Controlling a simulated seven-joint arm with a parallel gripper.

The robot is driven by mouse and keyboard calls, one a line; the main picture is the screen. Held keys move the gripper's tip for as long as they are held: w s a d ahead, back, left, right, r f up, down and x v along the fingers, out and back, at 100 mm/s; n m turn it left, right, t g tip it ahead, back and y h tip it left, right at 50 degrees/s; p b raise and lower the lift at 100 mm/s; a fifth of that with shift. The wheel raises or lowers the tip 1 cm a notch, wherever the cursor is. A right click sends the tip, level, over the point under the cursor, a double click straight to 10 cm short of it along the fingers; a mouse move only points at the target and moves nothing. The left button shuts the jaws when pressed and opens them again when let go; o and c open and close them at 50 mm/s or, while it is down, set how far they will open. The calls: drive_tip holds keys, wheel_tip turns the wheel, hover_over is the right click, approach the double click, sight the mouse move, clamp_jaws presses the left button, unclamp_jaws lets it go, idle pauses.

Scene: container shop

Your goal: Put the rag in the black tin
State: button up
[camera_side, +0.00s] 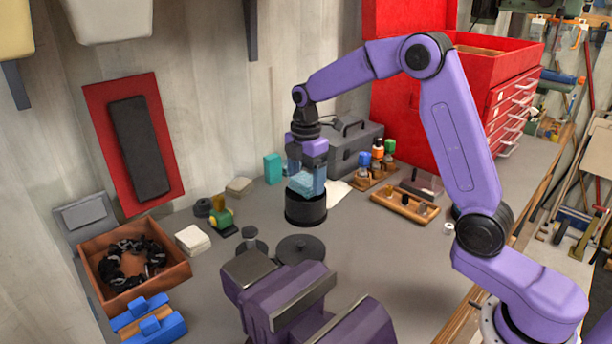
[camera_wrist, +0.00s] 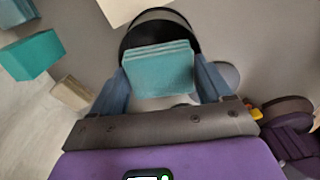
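The rag (camera_wrist: 158,72) is a folded teal cloth. It sits between the two blue fingers of my gripper (camera_wrist: 160,84), which look closed against its sides. In the side view the rag (camera_side: 302,184) is at the mouth of the black tin (camera_side: 305,212), a short round open container standing on the bench. My gripper (camera_side: 308,178) points down over the tin. In the wrist view the tin (camera_wrist: 133,40) shows behind the rag, its rim partly hidden. I cannot tell whether the rag's lower edge is inside the rim.
A dark round disc (camera_side: 300,249) and a purple vise (camera_side: 285,300) stand in front of the tin. A teal box (camera_side: 273,168), a grey toolbox (camera_side: 352,150) and a wooden rack (camera_side: 405,204) with bottles nearby stand around it. A wooden box (camera_side: 184,272) is at left.

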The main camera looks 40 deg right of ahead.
sight(306, 179)
drive_tip(key=shift+o, duration=1.4)
drive_tip(key=shift+r, duration=3.5)
